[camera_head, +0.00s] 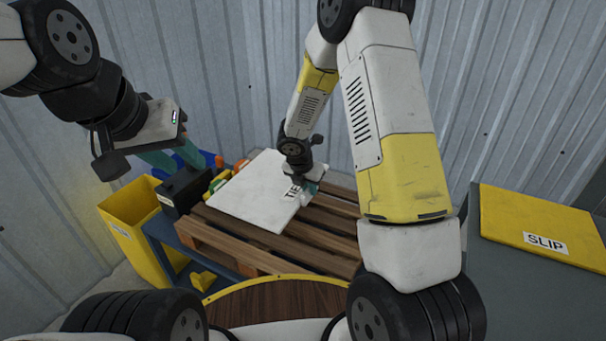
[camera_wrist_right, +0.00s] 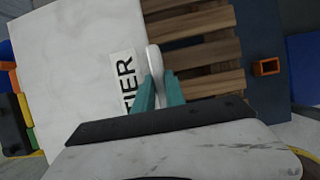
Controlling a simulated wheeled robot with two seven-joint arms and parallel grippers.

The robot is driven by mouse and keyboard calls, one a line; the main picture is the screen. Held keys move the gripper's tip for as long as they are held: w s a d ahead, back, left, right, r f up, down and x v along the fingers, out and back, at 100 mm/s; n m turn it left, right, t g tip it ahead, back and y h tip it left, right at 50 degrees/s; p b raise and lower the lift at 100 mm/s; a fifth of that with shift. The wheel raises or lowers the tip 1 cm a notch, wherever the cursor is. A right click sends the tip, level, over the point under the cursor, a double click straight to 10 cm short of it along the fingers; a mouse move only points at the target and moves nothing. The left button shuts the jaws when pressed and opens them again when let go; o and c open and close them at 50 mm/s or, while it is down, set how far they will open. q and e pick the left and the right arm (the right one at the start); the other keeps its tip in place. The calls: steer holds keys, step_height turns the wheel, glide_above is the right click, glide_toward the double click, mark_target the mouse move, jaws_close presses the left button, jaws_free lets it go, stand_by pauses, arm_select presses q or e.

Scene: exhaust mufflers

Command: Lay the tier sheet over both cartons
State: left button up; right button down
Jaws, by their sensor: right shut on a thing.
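The white tier sheet (camera_head: 250,190), with a "TIE…" label, spans the left part of the wooden pallet (camera_head: 325,238) in the head view. It also fills the upper left of the right wrist view (camera_wrist_right: 75,60), where its label reads "TIER". My right gripper (camera_head: 308,190) is at the sheet's right edge. Its teal fingers (camera_wrist_right: 160,90) are shut on a white upright edge or tab beside the label. My left gripper (camera_head: 176,156) is empty, its teal fingers apart, left of the sheet. I cannot see any cartons; the sheet hides what is under it.
A yellow bin (camera_head: 135,235) stands left of the pallet, beside a black box (camera_head: 186,190). Green, yellow and orange items show behind the sheet's left edge. A yellow slip sheet (camera_head: 535,222) lies on a grey surface at right. The pallet's right slats are bare.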

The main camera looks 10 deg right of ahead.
steer(key=shift+f, duration=0.4)
steer(key=c, duration=1.4)
jaws_free()
